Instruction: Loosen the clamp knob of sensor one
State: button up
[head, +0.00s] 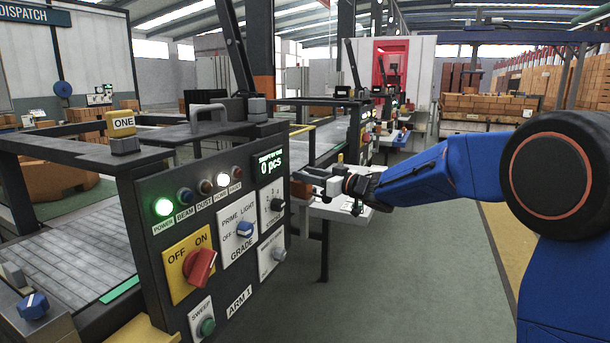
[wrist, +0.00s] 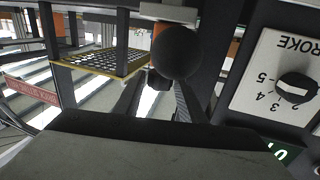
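A yellow block marked ONE (head: 121,124) sits on top of the black machine frame at the left. A dark round knob (wrist: 175,52) shows in the wrist view just beyond my fingertips. It looks like a clamp knob, but I cannot tell for sure which sensor it belongs to. My gripper (head: 332,186) reaches left beside the control panel. In the wrist view two dark fingers (wrist: 158,95) stand apart with a bright gap between them. The knob overlaps the right finger's tip in the picture; contact cannot be told.
The control panel (head: 160,245) with a red switch (head: 200,267), a blue knob (head: 244,229) and lit lamps stands close on the left. A stroke dial (wrist: 296,88) is at right in the wrist view. Green floor (head: 410,260) is clear below my arm.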

jog(key=shift+w+a, duration=0.3)
jog(key=shift+a, duration=0.15)
jog(key=c, duration=0.8)
